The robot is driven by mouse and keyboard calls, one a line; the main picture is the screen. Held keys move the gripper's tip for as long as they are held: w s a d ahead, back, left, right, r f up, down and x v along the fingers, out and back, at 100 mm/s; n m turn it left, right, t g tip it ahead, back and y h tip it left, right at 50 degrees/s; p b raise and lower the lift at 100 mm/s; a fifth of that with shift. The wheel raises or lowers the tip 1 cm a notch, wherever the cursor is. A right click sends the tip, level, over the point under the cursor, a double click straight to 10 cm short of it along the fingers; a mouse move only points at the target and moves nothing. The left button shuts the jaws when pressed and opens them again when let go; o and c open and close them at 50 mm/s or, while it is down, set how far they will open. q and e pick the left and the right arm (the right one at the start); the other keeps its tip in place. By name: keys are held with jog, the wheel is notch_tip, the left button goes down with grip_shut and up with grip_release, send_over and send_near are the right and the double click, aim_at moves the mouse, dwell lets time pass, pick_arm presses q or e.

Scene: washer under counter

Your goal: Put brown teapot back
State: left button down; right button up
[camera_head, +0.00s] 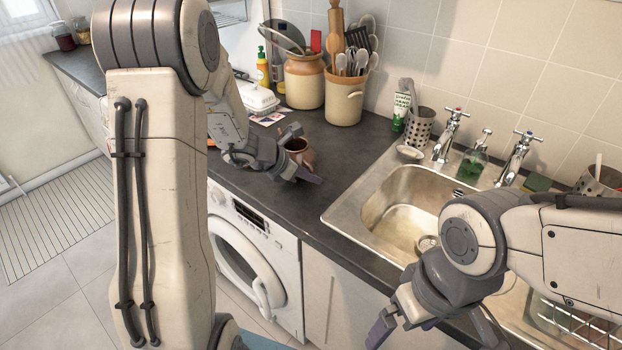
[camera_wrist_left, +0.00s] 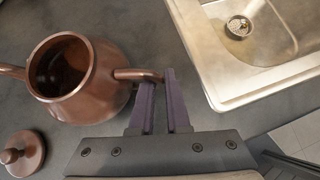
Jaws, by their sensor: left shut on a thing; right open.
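The brown teapot (camera_wrist_left: 100,98) stands upright and open-topped on the dark counter in the left wrist view. In the head view the teapot (camera_head: 297,148) is small and partly hidden by my left gripper (camera_head: 304,156). In the left wrist view my left gripper (camera_wrist_left: 162,102) is shut on a thin brown part projecting from the teapot's side. A brown lid with a knob (camera_wrist_left: 22,153) lies on the counter beside the pot. My right gripper (camera_head: 428,336) is open and empty at the front edge of the counter, before the sink.
The steel sink (camera_head: 345,213) lies right of the teapot. Utensil crocks (camera_head: 343,98) stand behind it, and a white butter dish (camera_head: 261,100) stands behind to the left. A washer (camera_head: 250,258) is under the counter. Bare counter (camera_head: 335,160) lies between teapot and sink.

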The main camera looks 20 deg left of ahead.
pick_arm(q)
jog(key=shift+f, duration=0.1)
jog(key=shift+f, duration=0.15)
jog(key=c, duration=0.9)
grip_release()
